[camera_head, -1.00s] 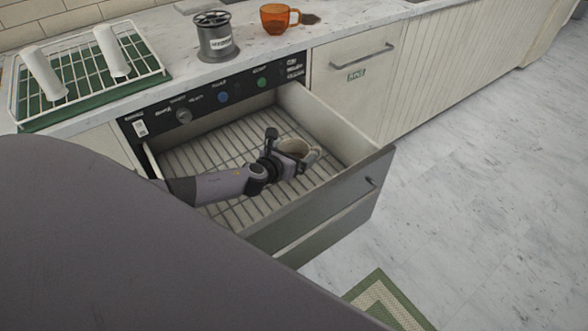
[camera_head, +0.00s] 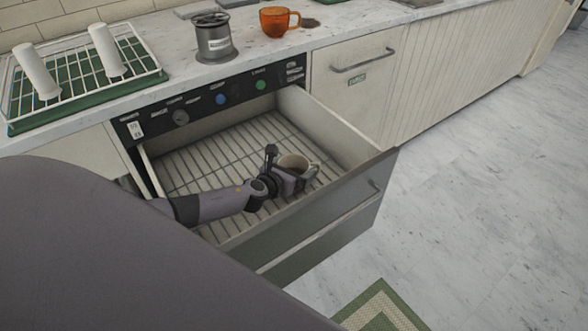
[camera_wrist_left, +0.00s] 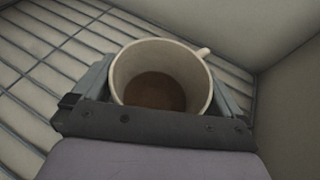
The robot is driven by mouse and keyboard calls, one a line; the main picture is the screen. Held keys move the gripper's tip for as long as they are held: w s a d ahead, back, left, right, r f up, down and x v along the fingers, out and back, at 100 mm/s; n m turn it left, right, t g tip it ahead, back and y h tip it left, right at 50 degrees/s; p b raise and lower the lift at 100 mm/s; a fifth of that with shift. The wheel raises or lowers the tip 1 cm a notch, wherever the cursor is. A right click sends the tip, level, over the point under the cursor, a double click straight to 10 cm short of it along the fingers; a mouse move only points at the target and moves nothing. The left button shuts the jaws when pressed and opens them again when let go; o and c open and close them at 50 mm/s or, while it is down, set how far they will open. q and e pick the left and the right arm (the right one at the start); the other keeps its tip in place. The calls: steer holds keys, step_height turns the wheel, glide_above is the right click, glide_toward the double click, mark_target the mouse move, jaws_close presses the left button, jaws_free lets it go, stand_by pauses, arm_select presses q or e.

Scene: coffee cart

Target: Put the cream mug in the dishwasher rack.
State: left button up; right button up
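The cream mug (camera_head: 296,163) is inside the open dishwasher drawer, near its front right part. It looks upright, and in the left wrist view the mug (camera_wrist_left: 161,78) shows a brown inside and a handle at upper right. My left gripper (camera_head: 297,178) is around the mug, with one finger on each side. The fingers look closed against its sides. The wire dishwasher rack (camera_head: 215,150) lines the drawer floor. I cannot tell whether the mug's base touches the rack. My right gripper is not in view.
The drawer front (camera_head: 330,215) and its side walls stand around the mug. On the counter are a grey canister (camera_head: 214,40), an orange mug (camera_head: 276,21) and a drying rack (camera_head: 75,85) with two white cups. The rack's left and back areas are bare.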

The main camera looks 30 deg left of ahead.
arm_select(q)
steer(key=shift+r, duration=0.2)
steer(key=shift+s+r+p, duration=0.15)
steer(key=shift+s+p, duration=0.05)
steer(key=shift+p, duration=0.2)
steer(key=p+v, duration=0.3)
steer(key=v, duration=0.7)
steer(key=shift+r, duration=0.1)
steer(key=shift+s+r+p, duration=0.25)
steer(key=shift+s+p, duration=0.1)
steer(key=shift+s, duration=0.35)
